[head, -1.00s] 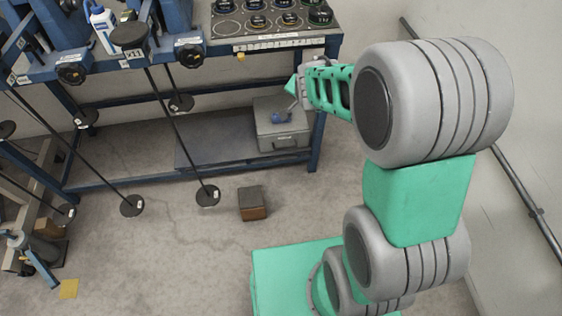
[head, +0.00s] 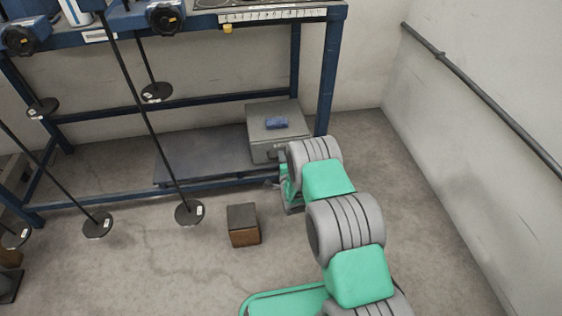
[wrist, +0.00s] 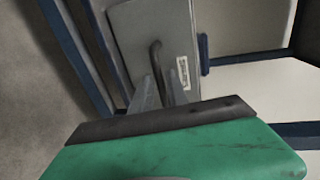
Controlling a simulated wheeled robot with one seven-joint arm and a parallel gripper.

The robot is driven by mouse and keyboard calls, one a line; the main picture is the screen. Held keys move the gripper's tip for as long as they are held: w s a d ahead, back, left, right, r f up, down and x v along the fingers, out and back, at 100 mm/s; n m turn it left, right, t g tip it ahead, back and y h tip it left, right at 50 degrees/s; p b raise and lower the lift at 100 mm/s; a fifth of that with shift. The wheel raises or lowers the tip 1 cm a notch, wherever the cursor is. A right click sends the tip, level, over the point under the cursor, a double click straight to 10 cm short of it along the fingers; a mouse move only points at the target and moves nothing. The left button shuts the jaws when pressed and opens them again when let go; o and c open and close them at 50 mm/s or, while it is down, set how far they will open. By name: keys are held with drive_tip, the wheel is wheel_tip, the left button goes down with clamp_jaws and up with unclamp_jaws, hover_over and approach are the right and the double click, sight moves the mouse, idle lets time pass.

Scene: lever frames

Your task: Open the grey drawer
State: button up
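The grey drawer is the front of a grey metal box (head: 262,152) on the low shelf. In the wrist view the drawer front (wrist: 133,40) fills the upper middle, with a dark bar handle (wrist: 155,60) and a pale label beside it. The drawer looks closed. My gripper (wrist: 160,88) is close in front, its two fingers apart, with the handle showing between them. I cannot tell whether either finger touches the handle. In the head view my gripper (head: 271,183) is low by the box, mostly hidden by my arm.
A small blue object (head: 276,123) lies on top of the box. A blue table leg (head: 327,85) stands just right of it. A brown block with a dark top (head: 243,225) sits on the floor in front. Weighted rods (head: 189,212) hang at left. Floor to the right is clear.

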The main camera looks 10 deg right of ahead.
drive_tip(key=shift+w+f, duration=0.15)
drive_tip(key=shift+w, duration=0.55)
drive_tip(key=shift+c, duration=0.4)
clamp_jaws()
idle(0.5)
